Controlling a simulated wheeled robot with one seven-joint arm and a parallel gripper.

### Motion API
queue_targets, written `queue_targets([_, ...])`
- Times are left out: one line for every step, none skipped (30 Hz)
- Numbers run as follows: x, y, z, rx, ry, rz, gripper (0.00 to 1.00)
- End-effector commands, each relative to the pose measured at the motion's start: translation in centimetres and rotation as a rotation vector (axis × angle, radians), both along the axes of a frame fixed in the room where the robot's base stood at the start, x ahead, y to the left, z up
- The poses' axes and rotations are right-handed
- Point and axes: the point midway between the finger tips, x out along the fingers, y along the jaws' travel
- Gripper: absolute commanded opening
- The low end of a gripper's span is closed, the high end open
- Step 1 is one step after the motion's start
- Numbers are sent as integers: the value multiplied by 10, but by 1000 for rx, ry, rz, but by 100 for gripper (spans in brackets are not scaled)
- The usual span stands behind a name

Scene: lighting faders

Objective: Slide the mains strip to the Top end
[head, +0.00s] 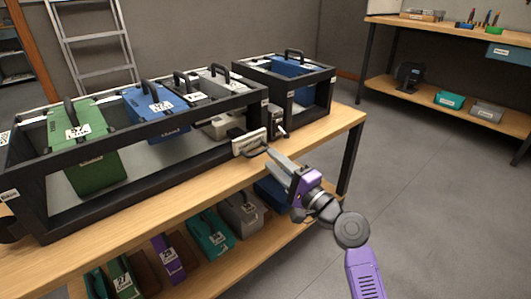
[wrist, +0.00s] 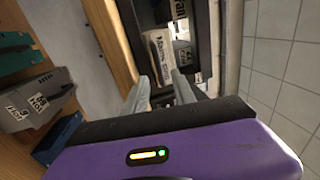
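A pale plate lettered like "Mains strip" (head: 249,142) sits on the front of the black frame, near its right part. It also shows in the wrist view (wrist: 160,55), just beyond my fingertips. My gripper (head: 272,160) is in front of the plate and slightly to its right, over the front edge of the wooden bench. In the wrist view its two grey fingers (wrist: 160,88) stand apart with a gap between them, and I see nothing held. I cannot tell whether a fingertip touches the strip. The strip's track and end marks are not readable.
The black frame (head: 150,140) holds a green case (head: 82,150), a blue case (head: 155,112) and grey ones. A smaller black frame (head: 300,95) stands to the right. More cases sit on the lower shelf. Open floor (head: 440,200) lies to the right.

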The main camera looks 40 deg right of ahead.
Motion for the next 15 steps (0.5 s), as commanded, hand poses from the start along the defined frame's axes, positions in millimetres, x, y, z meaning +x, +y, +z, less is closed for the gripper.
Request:
queue_targets([-8,0,-2,0,3,-1,32])
queue_targets([-11,0,-3,1,2,-1,32])
queue_targets([-15,0,-3,1,1,-1,32])
queue_targets([-18,0,-3,0,1,0,32])
queue_targets([-20,0,-4,0,2,0,32])
queue_targets([-22,0,-4,0,2,0,32])
queue_targets([-23,0,-5,0,1,0,32])
queue_targets([-24,0,-5,0,1,0,32])
queue_targets([-24,0,-5,0,0,0,32])
queue_targets([-25,0,-4,0,0,0,32])
queue_targets([-25,0,-4,0,0,0,32])
queue_targets([-25,0,-4,0,0,0,32])
queue_targets([-25,0,-4,0,0,0,32])
queue_targets([-25,0,-4,0,0,0,32])
queue_targets([-25,0,-4,0,0,0,32])
